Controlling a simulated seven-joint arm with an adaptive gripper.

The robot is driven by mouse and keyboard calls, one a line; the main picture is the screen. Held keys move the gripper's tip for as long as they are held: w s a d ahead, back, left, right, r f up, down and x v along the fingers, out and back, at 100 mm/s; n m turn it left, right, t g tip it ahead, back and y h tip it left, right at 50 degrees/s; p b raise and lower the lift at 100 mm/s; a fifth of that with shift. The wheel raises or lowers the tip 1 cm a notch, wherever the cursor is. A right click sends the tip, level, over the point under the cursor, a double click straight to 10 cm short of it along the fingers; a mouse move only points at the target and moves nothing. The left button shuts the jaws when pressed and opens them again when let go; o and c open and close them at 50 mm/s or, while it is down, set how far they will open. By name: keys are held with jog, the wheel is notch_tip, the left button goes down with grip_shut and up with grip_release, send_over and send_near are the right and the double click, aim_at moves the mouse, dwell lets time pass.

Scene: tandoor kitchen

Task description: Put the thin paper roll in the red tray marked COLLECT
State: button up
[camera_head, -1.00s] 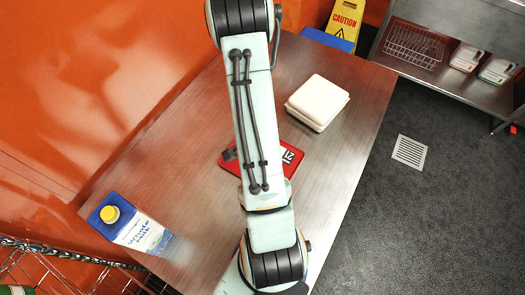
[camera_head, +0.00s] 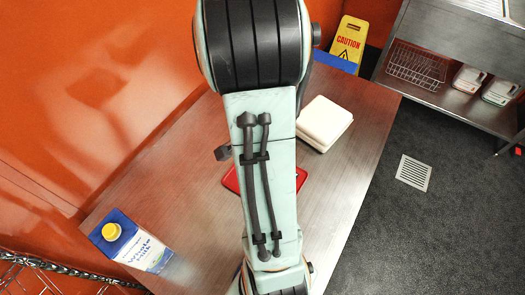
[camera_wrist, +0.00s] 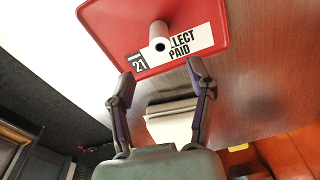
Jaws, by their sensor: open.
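The red tray (camera_wrist: 105,22) lies on the metal table, with a label reading "21", "LECT" and "PAID" in the wrist view. It also shows in the head view as a red edge (camera_head: 231,181) beside my arm. The thin paper roll (camera_wrist: 160,36) is white and stands on end within the tray's outline, over the label, its open end towards the wrist camera. My gripper (camera_wrist: 160,70) is open and empty, its fingers spread and apart from the roll. In the head view my arm hides the roll and gripper.
A white lidded box (camera_head: 324,123) stands on the table just right of my arm. A blue and white milk carton (camera_head: 131,242) stands at the near left. A yellow caution sign (camera_head: 348,40) is beyond the far end. The table's right side is bare.

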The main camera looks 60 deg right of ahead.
jog(key=shift+a+r, duration=0.1)
jog(key=shift+r, duration=0.75)
jog(key=w+a+r+n+t+y, duration=0.1)
jog(key=w+a+r+n, duration=0.15)
jog(key=a+n, duration=0.2)
jog(key=w+a+r+n, duration=0.2)
jog(key=a+r+n, duration=0.2)
jog(key=a, duration=0.2)
jog(key=s+a+r+n, duration=0.2)
jog(key=s+a+n, duration=0.1)
jog(key=a+n, duration=0.3)
jog(key=s+a+r+n+g+y, duration=0.1)
jog(key=s+a+r+n, duration=0.2)
jog(key=a+n, duration=0.4)
jog(key=shift+s+a, duration=0.5)
jog(key=shift+s, duration=0.25)
